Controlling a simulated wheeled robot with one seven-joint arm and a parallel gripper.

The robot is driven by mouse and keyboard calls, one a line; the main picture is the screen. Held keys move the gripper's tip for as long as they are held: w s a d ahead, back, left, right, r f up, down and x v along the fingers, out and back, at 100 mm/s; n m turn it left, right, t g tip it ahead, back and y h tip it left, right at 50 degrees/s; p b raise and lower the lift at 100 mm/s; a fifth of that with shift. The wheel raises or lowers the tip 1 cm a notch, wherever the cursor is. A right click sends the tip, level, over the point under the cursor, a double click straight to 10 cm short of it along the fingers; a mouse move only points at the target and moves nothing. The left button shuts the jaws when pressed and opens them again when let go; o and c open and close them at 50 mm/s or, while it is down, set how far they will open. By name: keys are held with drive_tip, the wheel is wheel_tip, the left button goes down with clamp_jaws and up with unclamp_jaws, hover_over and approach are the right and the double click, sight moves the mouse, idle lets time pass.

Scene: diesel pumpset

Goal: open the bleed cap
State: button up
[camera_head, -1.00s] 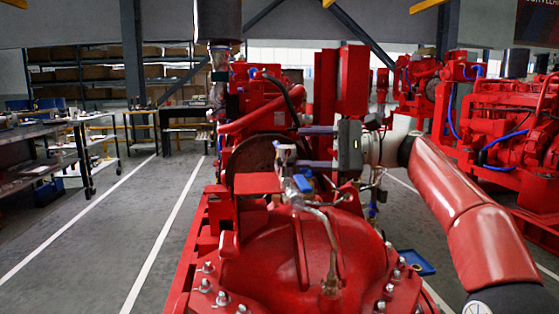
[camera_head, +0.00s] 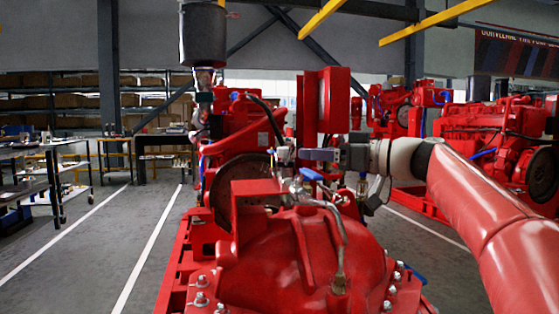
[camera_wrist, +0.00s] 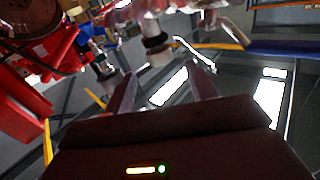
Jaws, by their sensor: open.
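My gripper (camera_head: 302,154) reaches in from the right, level, above the pump's top fittings (camera_head: 300,187). Its fingers are apart and nothing is seen between them. The fittings include a blue lever (camera_head: 311,174) and a bent metal pipe (camera_head: 340,245). A small pale upright part, perhaps the bleed cap (camera_head: 284,156), stands just left of the fingertips; I cannot tell whether they touch. In the wrist view, the gripper (camera_wrist: 163,84) is open, and a dark, round-ended fitting (camera_wrist: 156,44) lies beyond the fingertips. I cannot tell whether that fitting is the cap.
The red pump casing (camera_head: 290,260) fills the lower middle, with bolts along its edges. A red box (camera_head: 333,95) stands behind the gripper. A dark cylinder (camera_head: 203,35) hangs at the upper left. The floor at left is clear up to the workbenches (camera_head: 50,170).

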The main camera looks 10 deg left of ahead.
sight(295, 152)
drive_tip(key=shift+a+n, duration=0.25)
drive_tip(key=shift+n, duration=0.05)
drive_tip(key=p+x, duration=0.2)
drive_tip(key=x, duration=0.5)
drive_tip(key=shift+w, duration=0.1)
drive_tip(key=shift+c, duration=0.3)
